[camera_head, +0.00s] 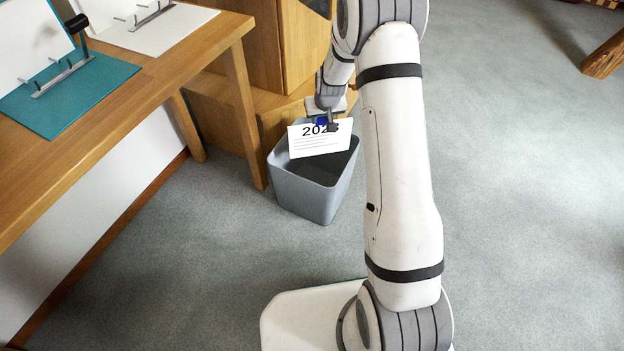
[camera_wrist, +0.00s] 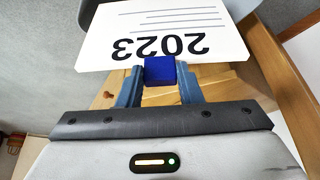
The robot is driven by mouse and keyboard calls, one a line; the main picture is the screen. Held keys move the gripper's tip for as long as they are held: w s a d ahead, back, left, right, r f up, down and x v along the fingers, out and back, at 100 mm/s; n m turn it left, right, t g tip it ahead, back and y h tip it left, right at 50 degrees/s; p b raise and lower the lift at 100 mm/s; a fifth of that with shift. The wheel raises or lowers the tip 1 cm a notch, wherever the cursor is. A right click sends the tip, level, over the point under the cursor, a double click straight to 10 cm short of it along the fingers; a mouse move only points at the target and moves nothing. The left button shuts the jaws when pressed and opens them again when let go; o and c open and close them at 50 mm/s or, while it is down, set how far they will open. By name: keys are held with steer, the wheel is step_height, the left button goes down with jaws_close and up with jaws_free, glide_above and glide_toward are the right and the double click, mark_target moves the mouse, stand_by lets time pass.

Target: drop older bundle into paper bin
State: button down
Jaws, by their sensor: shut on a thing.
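A white paper bundle (camera_head: 320,142) with large print hangs from my gripper (camera_head: 326,123) over the paper bin. In the wrist view the bundle (camera_wrist: 170,35) reads 2023 upside down, with text lines beside it. My gripper (camera_wrist: 160,82) is shut on a blue piece at the bundle's edge. The grey paper bin (camera_head: 312,190) stands on the floor, and its dark inside shows below the bundle. The bundle hides part of the bin's rim. From the head view I cannot tell exactly how high above the rim the bundle is.
A wooden desk (camera_head: 150,70) at the left bears an open teal binder (camera_head: 70,95) and a white binder (camera_head: 150,35), both with metal prongs. A wooden cabinet (camera_head: 300,45) stands behind the bin.

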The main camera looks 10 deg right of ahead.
steer(key=c, duration=0.9)
jaws_free()
steer(key=shift+f, duration=0.1)
steer(key=p+v, duration=0.3)
steer(key=v, duration=0.5)
